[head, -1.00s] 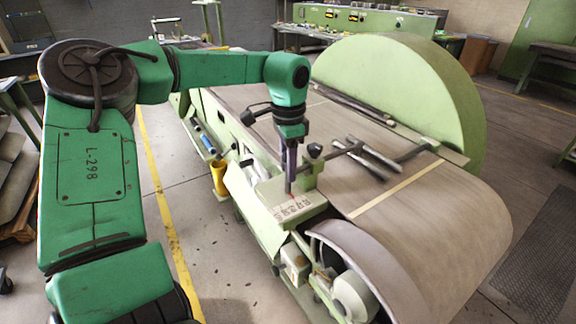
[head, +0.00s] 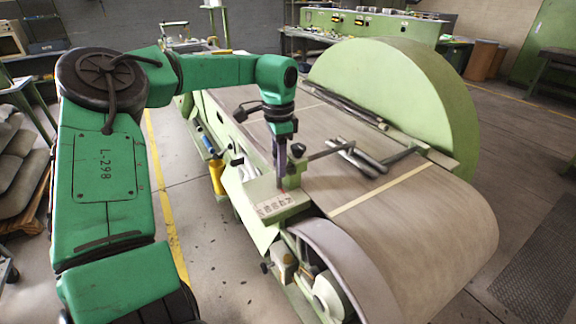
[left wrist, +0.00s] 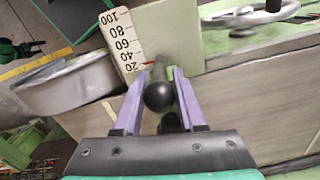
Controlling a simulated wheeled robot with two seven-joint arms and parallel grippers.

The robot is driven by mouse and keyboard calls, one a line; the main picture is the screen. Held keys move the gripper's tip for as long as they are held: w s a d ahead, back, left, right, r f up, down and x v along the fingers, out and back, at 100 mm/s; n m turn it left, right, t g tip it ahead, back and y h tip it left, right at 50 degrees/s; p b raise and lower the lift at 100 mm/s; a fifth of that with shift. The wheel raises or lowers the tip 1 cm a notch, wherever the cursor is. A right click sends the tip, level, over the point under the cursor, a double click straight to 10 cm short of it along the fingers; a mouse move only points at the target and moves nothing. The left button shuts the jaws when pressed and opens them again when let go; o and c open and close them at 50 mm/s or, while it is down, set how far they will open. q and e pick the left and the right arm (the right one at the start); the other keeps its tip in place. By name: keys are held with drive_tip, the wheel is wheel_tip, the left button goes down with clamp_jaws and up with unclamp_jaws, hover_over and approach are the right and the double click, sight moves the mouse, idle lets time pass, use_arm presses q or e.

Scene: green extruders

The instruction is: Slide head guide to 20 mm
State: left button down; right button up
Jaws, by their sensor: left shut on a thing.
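My left gripper (head: 281,184) reaches down to the near left edge of the green machine, beside a scale plate (head: 276,205). In the left wrist view its two purple fingers (left wrist: 161,84) are shut on the black ball knob (left wrist: 159,97) of the head guide. The scale plate (left wrist: 122,42) there reads from 100 down to 20. A thin red pointer (left wrist: 149,63) lies at about the 20 mark, close above the knob; its exact reading is too small to tell. The guide's body below the knob is mostly hidden by the knob and fingers. My right gripper is not in view.
A dark clamp knob (head: 297,150) and a rod stand just right of my gripper. Metal bars (head: 355,158) lie on the wide belt (head: 420,225). A large green drum guard (head: 395,95) rises behind. A handwheel (left wrist: 250,14) shows in the wrist view.

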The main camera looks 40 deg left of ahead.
use_arm(q)
drive_tip(key=shift+w+r, duration=0.15)
drive_tip(key=c, duration=0.8)
unclamp_jaws()
drive_tip(key=shift+o, duration=1.1)
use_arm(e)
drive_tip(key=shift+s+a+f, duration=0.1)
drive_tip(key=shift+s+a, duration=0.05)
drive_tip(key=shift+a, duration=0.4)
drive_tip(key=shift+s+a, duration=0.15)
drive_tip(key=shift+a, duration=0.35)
use_arm(q)
wheel_tip(320, 180, up, 14)
drive_tip(key=shift+r, duration=0.2)
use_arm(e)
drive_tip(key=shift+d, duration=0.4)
